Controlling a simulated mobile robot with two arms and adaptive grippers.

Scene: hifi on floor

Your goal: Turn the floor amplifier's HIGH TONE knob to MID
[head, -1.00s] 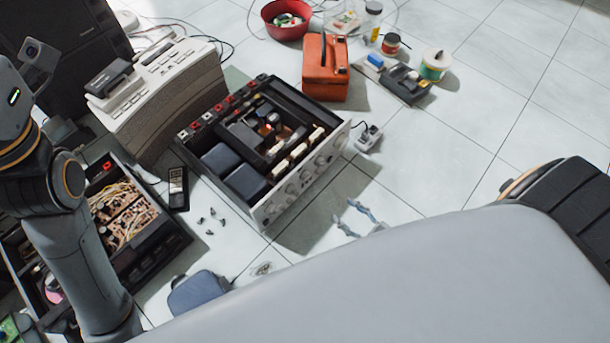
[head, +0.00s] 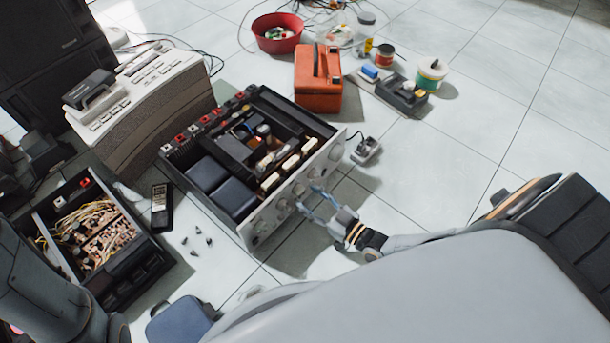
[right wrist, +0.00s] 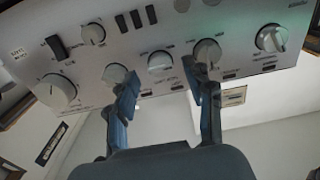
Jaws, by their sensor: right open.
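The floor amplifier (head: 290,197) lies with its top open in the middle of the head view, its silver knobbed front facing lower right. My right gripper (head: 312,197) is open at this front. In the right wrist view its two fingers (right wrist: 162,84) point at the panel (right wrist: 185,22), either side of a middle knob (right wrist: 160,65). The fingertips overlap the neighbouring left knob (right wrist: 114,73) and right knob (right wrist: 207,50) in the picture; contact cannot be told. Labels are too small to read, so I cannot tell which knob is HIGH TONE. My left gripper is out of view.
An opened unit with wires (head: 140,272) and a black remote (head: 161,207) lie left of the amplifier. A beige device (head: 150,110) stands behind them. An orange case (head: 318,97) and red bowl (head: 277,40) are behind.

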